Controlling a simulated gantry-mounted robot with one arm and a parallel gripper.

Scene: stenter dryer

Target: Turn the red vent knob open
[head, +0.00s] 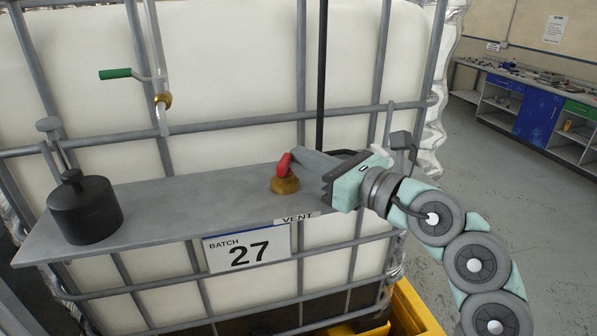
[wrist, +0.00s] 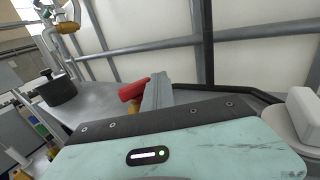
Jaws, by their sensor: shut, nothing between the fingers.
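The red vent knob (head: 284,164) stands tilted on a round brass base (head: 285,185) on the grey shelf, above the VENT label (head: 297,218). In the wrist view the red knob (wrist: 133,88) lies just left of my fingers, with part of the brass base showing below it. My gripper (head: 299,158) reaches in from the right, its fingers shut with nothing between them. The fingertips are right beside the knob; I cannot tell whether they touch it. The fingers also show in the wrist view (wrist: 157,90).
A crank with a green handle (head: 116,74) hangs above. Grey cage bars (head: 240,122) run behind the shelf. A BATCH 27 sign (head: 247,248) hangs on the front edge. The shelf's middle is clear.

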